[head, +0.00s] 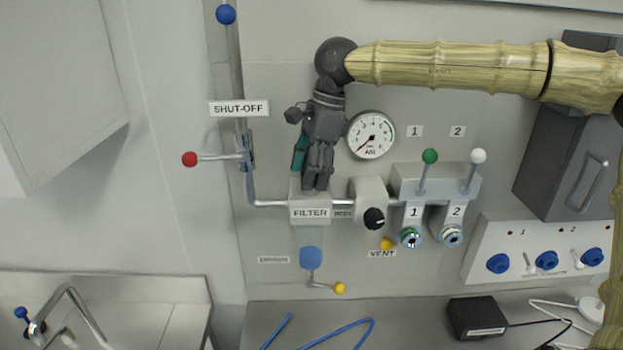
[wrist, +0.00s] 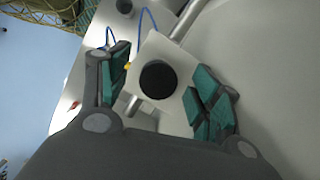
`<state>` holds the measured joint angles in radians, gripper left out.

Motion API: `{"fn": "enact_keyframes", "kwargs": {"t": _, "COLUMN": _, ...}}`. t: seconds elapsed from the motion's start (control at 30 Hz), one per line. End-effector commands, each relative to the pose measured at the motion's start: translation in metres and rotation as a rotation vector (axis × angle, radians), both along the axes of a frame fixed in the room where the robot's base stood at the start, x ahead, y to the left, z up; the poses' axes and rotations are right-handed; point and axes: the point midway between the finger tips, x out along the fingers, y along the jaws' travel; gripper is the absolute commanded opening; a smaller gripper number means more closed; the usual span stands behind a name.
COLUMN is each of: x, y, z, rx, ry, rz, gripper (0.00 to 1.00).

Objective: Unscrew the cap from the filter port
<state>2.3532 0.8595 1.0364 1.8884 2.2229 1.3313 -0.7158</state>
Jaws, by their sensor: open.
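The filter port is a pale block (head: 310,209) labelled FILTER on the wall panel. In the wrist view the block's top face (wrist: 174,52) carries a round black cap (wrist: 158,80). My gripper (head: 316,182) points down at the top of the block in the head view, and its fingers hide the cap there. In the wrist view my gripper (wrist: 163,84) is open, with one teal-padded finger to the left of the cap and one to the right. Gaps show between the cap and both pads. The cap is seated on the block.
A pressure gauge (head: 371,135) sits close to the right of my gripper. A red-knobbed shut-off lever (head: 215,157) is at the left. A black regulator knob (head: 374,218) and levers with green (head: 430,156) and white (head: 478,156) knobs are at the right.

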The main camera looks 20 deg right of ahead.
Motion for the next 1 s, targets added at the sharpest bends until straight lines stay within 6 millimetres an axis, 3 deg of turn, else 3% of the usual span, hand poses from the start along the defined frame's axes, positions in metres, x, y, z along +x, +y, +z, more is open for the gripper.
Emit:
{"fn": "enact_keyframes", "kwargs": {"t": 0.37, "x": 0.0002, "y": 0.0023, "z": 0.0012, "rx": 0.001, "ry": -0.002, "rz": -0.027, "gripper": 0.66}}
{"fn": "enact_keyframes", "kwargs": {"t": 0.8, "x": 0.0006, "y": 0.0016, "z": 0.0012, "rx": 0.0, "ry": -0.003, "rz": -0.336, "gripper": 0.66}}
{"fn": "enact_keyframes", "kwargs": {"t": 1.0, "x": 0.0008, "y": 0.0013, "z": 0.0013, "rx": 0.0, "ry": -0.002, "rz": -0.37, "gripper": 0.66}}
